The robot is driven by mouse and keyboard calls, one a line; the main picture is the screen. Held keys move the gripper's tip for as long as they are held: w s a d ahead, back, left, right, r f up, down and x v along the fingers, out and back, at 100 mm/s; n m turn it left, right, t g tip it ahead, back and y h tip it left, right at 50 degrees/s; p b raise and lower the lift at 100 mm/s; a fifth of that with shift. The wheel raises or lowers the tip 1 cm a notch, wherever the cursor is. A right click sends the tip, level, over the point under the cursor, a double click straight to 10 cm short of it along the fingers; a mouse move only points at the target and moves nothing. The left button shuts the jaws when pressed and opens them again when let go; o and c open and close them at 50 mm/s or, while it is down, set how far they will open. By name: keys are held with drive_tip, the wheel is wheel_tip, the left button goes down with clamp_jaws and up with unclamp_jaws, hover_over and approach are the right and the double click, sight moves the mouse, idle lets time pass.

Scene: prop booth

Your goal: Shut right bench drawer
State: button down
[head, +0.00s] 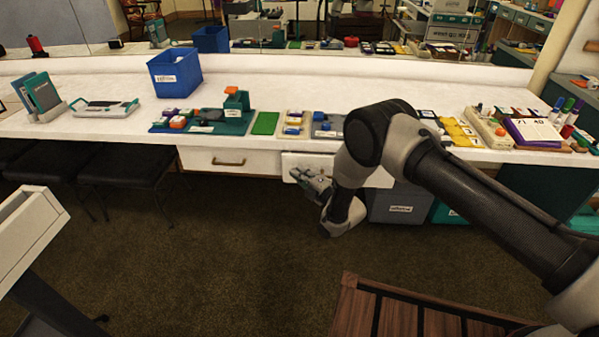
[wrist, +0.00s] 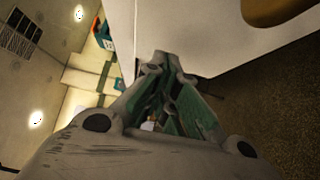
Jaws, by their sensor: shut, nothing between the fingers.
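The right bench drawer (head: 292,161) has a white front under the bench top. In the head view its front sits slightly forward of and lower than the left drawer's, so it looks a little open. My gripper (head: 300,176) is in front of it, and my arm hides much of its right part. In the wrist view my gripper (wrist: 168,62) is shut and empty, fingertips together at the edge of a white panel (wrist: 205,30), which looks like the drawer front. A brown handle (wrist: 275,10) shows at the top right. I cannot tell whether the fingertips touch the panel.
The left drawer (head: 225,163) looks closed. Black stools (head: 128,165) stand at the left and a grey bin (head: 398,204) stands under the bench at right. A wooden slatted piece (head: 400,310) is at the front. The carpet (head: 215,240) between is clear.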

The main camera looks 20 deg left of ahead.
sight(302, 164)
drive_tip(key=shift+w+a, duration=0.15)
drive_tip(key=shift+w, duration=0.35)
drive_tip(key=w, duration=0.3)
drive_tip(key=shift+w+a, duration=0.5)
drive_tip(key=shift+w, duration=0.2)
drive_tip(key=shift+r, duration=0.15)
drive_tip(key=shift+w+r, duration=0.1)
drive_tip(key=shift+w, duration=0.05)
